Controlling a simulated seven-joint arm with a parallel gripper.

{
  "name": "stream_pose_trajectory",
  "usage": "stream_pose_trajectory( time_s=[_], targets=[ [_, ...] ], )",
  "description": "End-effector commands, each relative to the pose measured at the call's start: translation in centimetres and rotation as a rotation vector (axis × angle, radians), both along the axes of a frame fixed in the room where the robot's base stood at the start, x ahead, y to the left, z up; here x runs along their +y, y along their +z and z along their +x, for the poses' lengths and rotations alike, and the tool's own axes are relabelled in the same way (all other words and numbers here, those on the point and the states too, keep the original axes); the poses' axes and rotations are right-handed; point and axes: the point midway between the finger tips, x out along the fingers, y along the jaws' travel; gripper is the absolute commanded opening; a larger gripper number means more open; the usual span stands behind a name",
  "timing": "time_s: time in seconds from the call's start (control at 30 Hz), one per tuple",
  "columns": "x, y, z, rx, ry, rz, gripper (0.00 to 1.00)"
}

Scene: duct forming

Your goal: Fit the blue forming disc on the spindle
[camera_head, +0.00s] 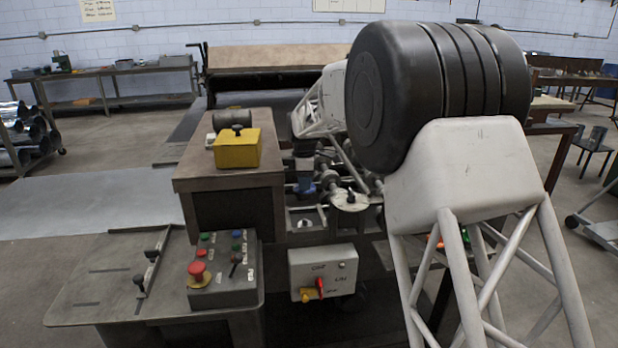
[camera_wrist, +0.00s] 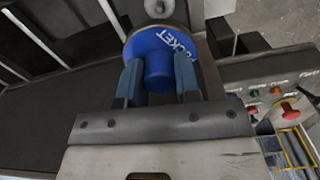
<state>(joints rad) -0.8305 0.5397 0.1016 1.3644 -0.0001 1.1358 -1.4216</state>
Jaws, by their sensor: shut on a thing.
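The blue forming disc (camera_wrist: 148,44) fills the upper middle of the wrist view, with white lettering ending in "CKET" on its face. My gripper (camera_wrist: 158,70) is shut on the disc's round blue hub, one finger on each side.
A wooden-topped block (camera_head: 192,165) with a yellow box (camera_head: 237,149) stands left of my gripper. A control panel (camera_head: 224,270) with a red stop button and a grey switch box (camera_head: 323,272) sit in front. My own arm covers much of the right side.

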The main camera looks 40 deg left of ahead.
Motion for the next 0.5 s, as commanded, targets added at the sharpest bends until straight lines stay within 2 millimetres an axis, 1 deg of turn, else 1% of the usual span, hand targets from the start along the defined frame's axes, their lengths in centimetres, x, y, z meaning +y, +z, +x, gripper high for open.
stream_pose_trajectory(
  time_s=[0.27,0.5],
  targets=[
    [-0.01,0.1,0.06,-0.001,0.0,0.001,0.0],
    [-0.01,-0.37,0.06,-0.001,0.0,0.001,0.0]
  ],
)
